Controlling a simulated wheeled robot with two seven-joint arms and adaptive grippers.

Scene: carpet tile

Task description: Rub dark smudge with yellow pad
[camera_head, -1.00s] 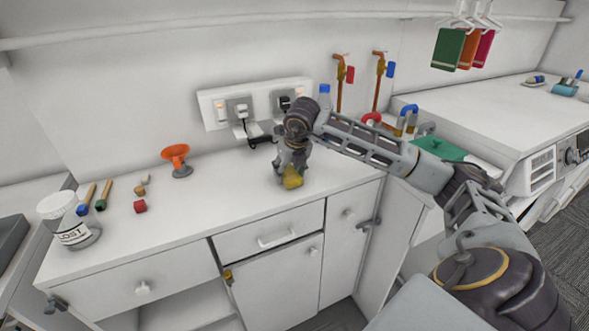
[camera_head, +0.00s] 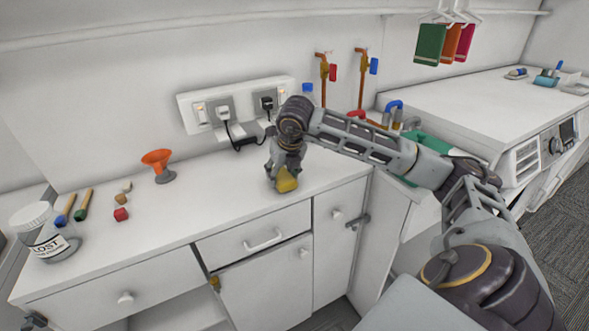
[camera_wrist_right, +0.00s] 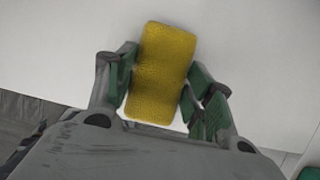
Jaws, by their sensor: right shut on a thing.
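The yellow pad (camera_head: 287,181) is in my right gripper (camera_head: 280,180), low over the white counter top, near its front edge. In the right wrist view the pad (camera_wrist_right: 160,72) sits between the two green-lined fingers of the right gripper (camera_wrist_right: 162,85), which are shut on its sides. I cannot tell whether the pad touches the counter. The dark smudge does not show in either view; it may be hidden by the pad or the gripper. My left gripper is not in view.
Sockets with plugs (camera_head: 237,105) are on the wall behind. The counter (camera_head: 185,205) between funnel and gripper is clear.

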